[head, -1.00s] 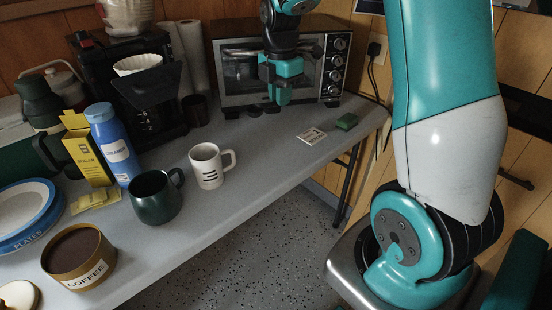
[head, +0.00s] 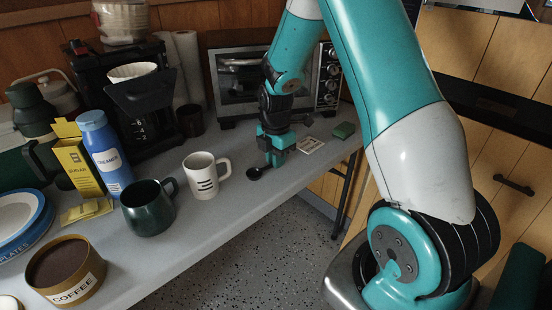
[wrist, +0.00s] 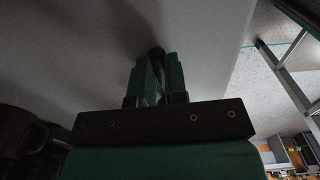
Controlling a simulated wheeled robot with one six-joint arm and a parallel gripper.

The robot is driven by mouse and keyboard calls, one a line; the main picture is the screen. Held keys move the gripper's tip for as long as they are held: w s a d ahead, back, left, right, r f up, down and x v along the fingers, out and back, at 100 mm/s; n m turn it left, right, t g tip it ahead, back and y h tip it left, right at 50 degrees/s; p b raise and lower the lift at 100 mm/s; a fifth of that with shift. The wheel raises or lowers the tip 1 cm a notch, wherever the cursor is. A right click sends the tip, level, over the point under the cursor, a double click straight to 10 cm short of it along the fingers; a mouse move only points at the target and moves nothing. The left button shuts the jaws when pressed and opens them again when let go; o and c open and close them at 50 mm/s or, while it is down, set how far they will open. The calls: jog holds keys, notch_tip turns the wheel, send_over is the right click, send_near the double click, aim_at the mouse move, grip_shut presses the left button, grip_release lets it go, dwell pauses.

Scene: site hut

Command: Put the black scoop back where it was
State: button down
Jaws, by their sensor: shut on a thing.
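My gripper (head: 272,158) is low over the grey table, between the white mug and the toaster oven. It is shut on the black scoop (head: 255,173), whose dark round bowl shows just left of the fingertips. I cannot tell whether the bowl touches the table. In the wrist view the two fingers are close together, with a small dark part of the scoop (wrist: 157,52) beyond their tips; the rest is hidden by the fingers. The open coffee tin (head: 66,272), full of brown coffee, stands at the front left.
A white mug (head: 205,177) and a dark green mug (head: 148,210) stand left of my gripper. Behind are a creamer bottle (head: 105,155), a sugar carton (head: 77,160), a coffee maker (head: 140,110) and a toaster oven (head: 238,90). A card (head: 309,145) and green sponge (head: 344,130) lie right.

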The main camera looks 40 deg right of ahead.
jog(key=shift+f, duration=0.15)
jog(key=c, duration=1.1)
grip_release()
jog(key=shift+c, duration=0.2)
notch_tip(320, 180, up, 12)
jog(key=p, duration=0.1)
jog(key=s+a+r+m+y, duration=0.1)
jog(key=s+a+r+m, duration=0.15)
jog(key=a, duration=0.45)
jog(key=s+a+r+m+y, duration=0.1)
jog(key=s+a+r+m, duration=0.1)
jog(key=s+a+r, duration=0.35)
jog(key=s+a+r+m+y, duration=0.1)
jog(key=s+a+m+y, duration=0.1)
jog(key=s+a+m, duration=0.5)
jog(key=s+a, duration=0.6)
jog(key=s, duration=0.1)
jog(key=shift+s, duration=0.2)
